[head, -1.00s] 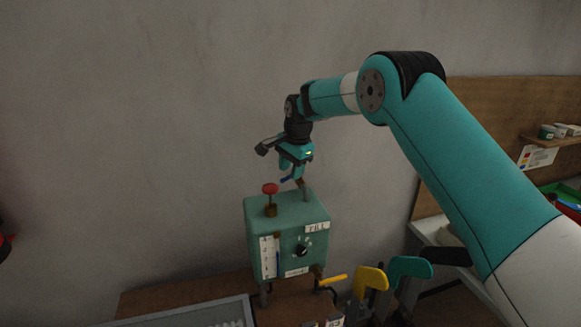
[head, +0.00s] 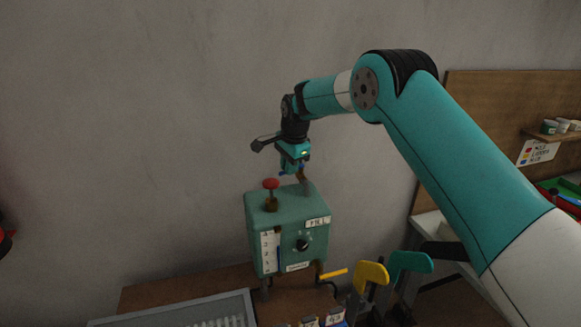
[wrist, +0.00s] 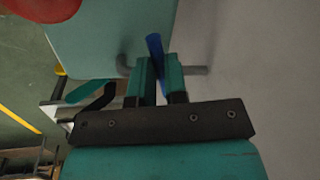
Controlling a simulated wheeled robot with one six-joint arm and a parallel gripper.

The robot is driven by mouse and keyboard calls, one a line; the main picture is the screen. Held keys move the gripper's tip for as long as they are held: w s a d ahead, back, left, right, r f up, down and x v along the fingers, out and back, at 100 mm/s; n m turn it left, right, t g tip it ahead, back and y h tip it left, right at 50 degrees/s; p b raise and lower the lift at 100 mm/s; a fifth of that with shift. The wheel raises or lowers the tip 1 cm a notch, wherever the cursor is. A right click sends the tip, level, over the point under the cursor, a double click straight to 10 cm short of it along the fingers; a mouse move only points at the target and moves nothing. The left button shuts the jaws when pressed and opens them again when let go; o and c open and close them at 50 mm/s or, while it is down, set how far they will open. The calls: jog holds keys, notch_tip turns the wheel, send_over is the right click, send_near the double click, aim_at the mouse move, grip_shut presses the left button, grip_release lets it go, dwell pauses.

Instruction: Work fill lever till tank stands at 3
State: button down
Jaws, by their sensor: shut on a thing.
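The tank (head: 287,210) is a green box with a FILL label on its front. A numbered gauge (head: 266,255) with a blue strip (head: 279,258) runs up its left front; the exact level is too small to read. The fill lever, with a blue handle (wrist: 155,48), is at the top rear, beside a grey pipe (wrist: 197,70). My gripper (head: 291,169) is above the tank's top. In the wrist view my gripper (wrist: 160,78) is shut on the blue handle, which sticks out past the fingertips. The lever's lower part is partly hidden.
A red knob (head: 271,184) stands on the tank's top, left of my gripper. A black dial (head: 303,245) and a yellow tap handle (head: 333,274) are in front. Yellow (head: 372,274) and teal (head: 408,262) handles stand to the right. A grey tray (head: 170,318) lies front left.

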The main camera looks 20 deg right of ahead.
jog(key=m, duration=0.1)
jog(key=w+m, duration=0.1)
jog(key=m, duration=0.2)
jog(key=shift+w+a+h, duration=0.15)
jog(key=shift+w+h, duration=0.1)
jog(key=shift+h, duration=0.05)
jog(key=c, duration=1.1)
grip_release()
jog(key=shift+c, duration=0.2)
jog(key=shift+r, duration=0.1)
jog(key=s+r+b, duration=0.1)
jog(key=r+b, duration=0.1)
jog(key=r, duration=0.6)
jog(key=s+r+b, duration=0.1)
jog(key=s+r, duration=0.1)
jog(key=r, duration=0.7)
jog(key=shift+s+b, duration=0.25)
jog(key=shift+b, duration=0.15)
